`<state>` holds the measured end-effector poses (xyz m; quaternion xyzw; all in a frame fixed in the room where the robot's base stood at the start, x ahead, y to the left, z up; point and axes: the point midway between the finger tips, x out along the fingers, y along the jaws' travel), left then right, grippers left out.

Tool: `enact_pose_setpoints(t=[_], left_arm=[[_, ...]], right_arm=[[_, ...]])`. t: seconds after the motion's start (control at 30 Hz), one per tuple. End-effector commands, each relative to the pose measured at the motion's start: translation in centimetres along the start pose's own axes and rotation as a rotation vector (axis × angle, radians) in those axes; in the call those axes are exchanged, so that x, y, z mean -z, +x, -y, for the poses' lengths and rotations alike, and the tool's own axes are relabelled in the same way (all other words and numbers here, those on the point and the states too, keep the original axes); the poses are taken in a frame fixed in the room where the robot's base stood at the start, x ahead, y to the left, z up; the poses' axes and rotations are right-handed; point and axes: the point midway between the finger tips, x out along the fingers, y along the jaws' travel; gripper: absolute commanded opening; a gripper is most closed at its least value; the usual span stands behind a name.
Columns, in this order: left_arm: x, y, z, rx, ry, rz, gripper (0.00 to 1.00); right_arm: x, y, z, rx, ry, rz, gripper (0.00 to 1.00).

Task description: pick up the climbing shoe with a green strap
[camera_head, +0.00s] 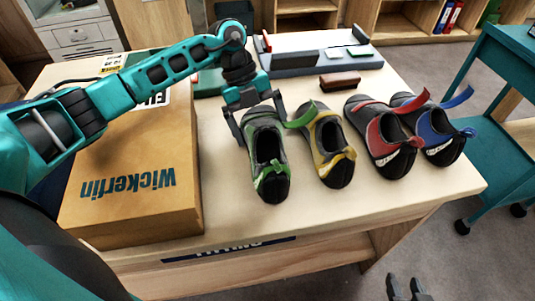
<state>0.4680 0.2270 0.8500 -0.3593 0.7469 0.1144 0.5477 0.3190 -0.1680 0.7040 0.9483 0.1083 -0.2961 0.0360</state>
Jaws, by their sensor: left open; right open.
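The climbing shoe with green trim (281,185) is the leftmost of several shoes in a row on the table (225,215). It is dark grey, with a green heel loop toward the table's front edge. A green strap (302,116) sticks out on its right, close to the yellow shoe (326,143). My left gripper (256,122) is open at the far end of the green-trimmed shoe, one finger on each side; contact cannot be told. My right gripper (404,287) is open and empty at the bottom edge, in front of the table.
A red shoe (376,133) and a blue shoe (436,128) stand to the right. A cardboard box (135,190) fills the table's left side. A brown brush (340,80) and a grey tray (295,62) lie behind. A teal cart (505,145) stands at right.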

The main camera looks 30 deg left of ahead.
Motion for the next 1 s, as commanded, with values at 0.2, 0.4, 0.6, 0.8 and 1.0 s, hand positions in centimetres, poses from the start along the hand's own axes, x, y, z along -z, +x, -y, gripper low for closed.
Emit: enact_pose_setpoints(t=[0.2,0.4,0.6,0.8,1.0], left_arm=[[-0.02,0.19,0.00,0.000,0.000,0.001,1.00],[-0.03,0.15,-0.01,0.001,0.000,0.001,0.81],[-0.04,0.13,-0.01,0.001,0.000,0.001,0.62],[-0.02,0.05,0.04,0.002,0.000,0.001,0.53],[0.06,-0.17,0.11,0.003,0.001,0.002,0.53]], right_arm=[[0.22,0.03,0.04,0.001,0.000,-0.004,0.43],[0.26,0.03,0.05,0.001,0.000,-0.005,0.43],[0.30,0.04,0.06,0.001,0.001,-0.006,0.43],[0.35,0.05,0.10,0.000,0.003,-0.007,0.43],[0.41,0.03,0.10,0.000,0.004,-0.007,0.43]])
